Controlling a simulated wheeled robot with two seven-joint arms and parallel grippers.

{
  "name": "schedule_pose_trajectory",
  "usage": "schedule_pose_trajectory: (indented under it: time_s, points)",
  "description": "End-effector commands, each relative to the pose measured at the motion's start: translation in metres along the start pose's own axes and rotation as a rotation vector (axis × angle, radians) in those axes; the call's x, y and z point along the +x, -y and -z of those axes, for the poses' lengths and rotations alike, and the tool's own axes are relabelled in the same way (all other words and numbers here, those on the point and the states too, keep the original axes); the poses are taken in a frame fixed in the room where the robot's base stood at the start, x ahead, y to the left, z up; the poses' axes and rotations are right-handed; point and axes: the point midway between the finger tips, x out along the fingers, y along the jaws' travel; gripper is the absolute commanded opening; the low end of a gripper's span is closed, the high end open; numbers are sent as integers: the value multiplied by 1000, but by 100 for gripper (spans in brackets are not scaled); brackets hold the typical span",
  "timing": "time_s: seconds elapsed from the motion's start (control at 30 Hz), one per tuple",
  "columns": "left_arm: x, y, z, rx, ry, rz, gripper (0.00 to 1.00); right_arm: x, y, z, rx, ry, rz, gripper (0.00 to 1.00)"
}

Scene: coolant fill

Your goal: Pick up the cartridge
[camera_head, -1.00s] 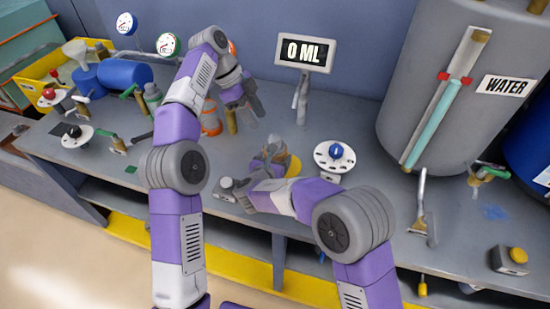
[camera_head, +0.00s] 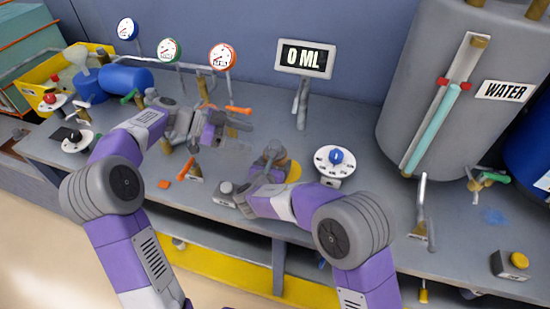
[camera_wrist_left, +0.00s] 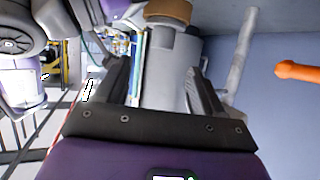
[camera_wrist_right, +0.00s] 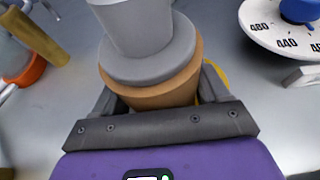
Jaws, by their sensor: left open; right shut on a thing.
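I cannot tell for sure which thing is the cartridge. My right gripper (camera_wrist_right: 155,100) is shut on a grey cup-shaped part with a copper-brown base (camera_wrist_right: 143,35); in the head view this part (camera_head: 272,155) is small and partly hidden by the right arm. It also shows between the fingertips in the left wrist view (camera_wrist_left: 172,45), beyond them. My left gripper (camera_head: 238,124) is open and points right, low over the bench, left of that part.
A dial plate with blue knob (camera_head: 336,160) stands right of my right gripper. Behind are the 0 ML display (camera_head: 305,57) and an orange handle (camera_head: 238,109). The grey water tank (camera_head: 425,90) fills the back right. A valve with orange handle (camera_head: 189,166) is at the front edge.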

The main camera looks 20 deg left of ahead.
Motion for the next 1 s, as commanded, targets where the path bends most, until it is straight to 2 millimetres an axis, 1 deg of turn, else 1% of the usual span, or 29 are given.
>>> schedule_pose_trajectory:
  time_s: [0.13, 0.23, 0.5, 0.6, 0.77, 1.0]
  points:
    - [-4, -2, -5, -37, -43, 50, 68, 0, 0, 0, 0, 1, 0, 43]
    - [4, -2, -5, -45, -53, 60, 68, 0, 0, 0, 0, 1, 0, 43]
    - [50, 1, -3, -46, -54, 58, 68, 0, 0, -1, 0, 1, 0, 43]
    - [60, 2, -3, -46, -54, 60, 68, 0, 0, -1, 0, 1, 0, 43]
    - [70, 2, -3, -46, -53, 59, 68, 0, 0, -1, 0, 1, 0, 43]
    - [106, 4, -1, -45, -53, 58, 68, 0, 0, -1, 0, 1, 0, 43]
